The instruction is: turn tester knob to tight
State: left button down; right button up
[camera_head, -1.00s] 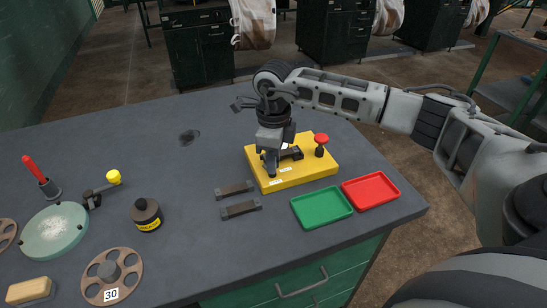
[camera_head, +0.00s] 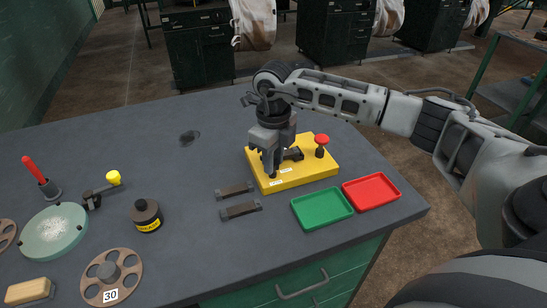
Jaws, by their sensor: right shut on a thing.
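The yellow tester block (camera_head: 315,172) sits on the dark table, with small white labels along its front left edge. A red knob (camera_head: 322,139) stands on a dark stem at its back right. A dark part (camera_head: 293,154) lies on top in the middle. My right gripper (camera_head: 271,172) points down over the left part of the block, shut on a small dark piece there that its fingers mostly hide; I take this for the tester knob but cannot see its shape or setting. My left gripper is not in view.
A green tray (camera_head: 322,221) and a red tray (camera_head: 371,205) lie in front of the block. Two dark bars (camera_head: 235,190) lie to its left. A dark bottle (camera_head: 147,215), a round dish (camera_head: 54,245) and a reel marked 30 (camera_head: 112,284) stand farther left. The table's back middle is mostly clear.

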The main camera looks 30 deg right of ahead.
jog(key=o, duration=1)
jog(key=shift+r, duration=0.15)
notch_tip(320, 180, up, 16)
jog(key=b, duration=0.1)
